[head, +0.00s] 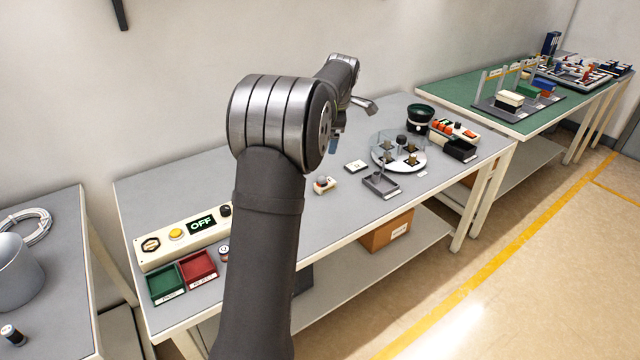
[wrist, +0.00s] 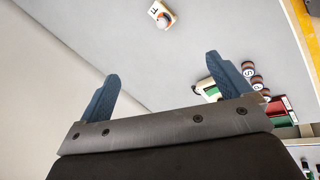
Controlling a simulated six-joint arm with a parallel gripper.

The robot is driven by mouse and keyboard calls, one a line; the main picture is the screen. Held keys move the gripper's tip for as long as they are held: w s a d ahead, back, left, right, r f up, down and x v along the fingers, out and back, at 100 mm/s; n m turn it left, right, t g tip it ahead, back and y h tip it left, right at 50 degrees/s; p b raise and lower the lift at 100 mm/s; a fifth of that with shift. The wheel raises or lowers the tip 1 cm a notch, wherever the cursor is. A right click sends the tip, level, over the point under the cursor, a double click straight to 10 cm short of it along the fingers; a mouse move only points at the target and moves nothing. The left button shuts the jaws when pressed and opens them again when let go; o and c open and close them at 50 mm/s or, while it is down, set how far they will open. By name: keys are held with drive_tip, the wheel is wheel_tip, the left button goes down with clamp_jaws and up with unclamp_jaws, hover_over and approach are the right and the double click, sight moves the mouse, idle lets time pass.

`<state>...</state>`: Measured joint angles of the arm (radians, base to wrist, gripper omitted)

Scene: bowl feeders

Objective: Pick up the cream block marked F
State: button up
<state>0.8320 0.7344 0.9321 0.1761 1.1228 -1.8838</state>
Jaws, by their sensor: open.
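The cream block marked F (wrist: 154,9) lies on the grey table at the top of the wrist view, with a small grey and orange rounded part at its lower side. It appears to be the small cream piece with a rounded top (head: 322,187) in the head view; its letter is not readable there. My gripper is open and empty, its two blue fingers (wrist: 160,85) wide apart and clear of the block. In the head view the gripper (head: 334,145) hangs above the table, partly hidden behind my arm.
Another small cream piece (head: 357,166) lies near a grey tray (head: 381,186) and a round feeder plate (head: 414,164). A panel reading OFF (head: 180,236) and green (head: 165,284) and red (head: 198,267) trays stand at left. Several round marked pieces (wrist: 248,71) show at right in the wrist view.

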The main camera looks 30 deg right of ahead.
drive_tip(key=w+d+f+m+y, duration=0.1)
drive_tip(key=w+d+f+m, duration=0.2)
drive_tip(key=f+m, duration=0.75)
drive_tip(key=m, duration=0.3)
approach(325, 178)
drive_tip(key=x, duration=0.6)
drive_tip(key=shift+w+d+f, duration=0.2)
drive_tip(key=shift+w+f, duration=0.05)
drive_tip(key=shift+f, duration=0.05)
drive_tip(key=shift+t, duration=0.3)
drive_tip(key=shift+s+x, duration=0.1)
drive_tip(key=shift+x, duration=1.25)
drive_tip(key=shift+s+x, duration=0.15)
drive_tip(key=shift+x, duration=1.25)
drive_tip(key=shift+a, duration=0.1)
drive_tip(key=c, duration=1.2)
